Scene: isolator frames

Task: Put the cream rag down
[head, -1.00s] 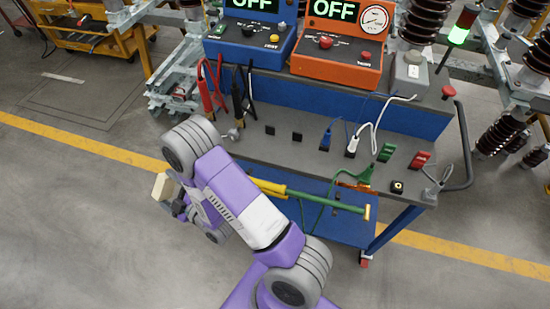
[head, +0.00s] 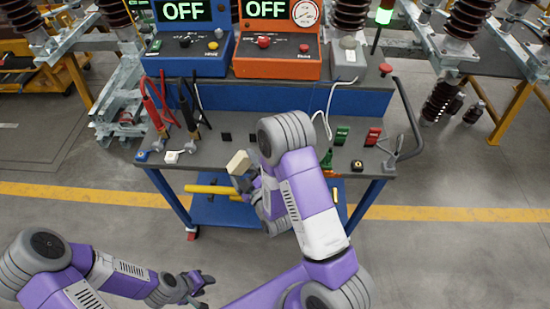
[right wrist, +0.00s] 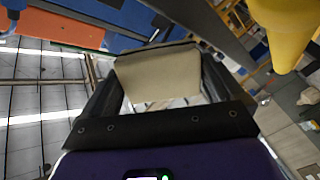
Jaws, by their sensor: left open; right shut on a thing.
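The cream rag (head: 238,163) looks like a small pale block in the head view. My right gripper (head: 243,176) is shut on it and holds it by the front edge of the cart's grey top (head: 205,150). In the right wrist view the rag (right wrist: 158,75) sits between the two dark fingers (right wrist: 160,92). The head view does not show clearly whether the rag touches the cart. My left gripper (head: 200,284) is open and empty, low in front of the cart.
A blue box (head: 190,50) and an orange box (head: 277,50), both reading OFF, stand at the cart's back. Red clamps (head: 155,105) and black clamps (head: 187,108) stand at its left. A yellow pole (head: 212,189) lies below. Floor in front is open.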

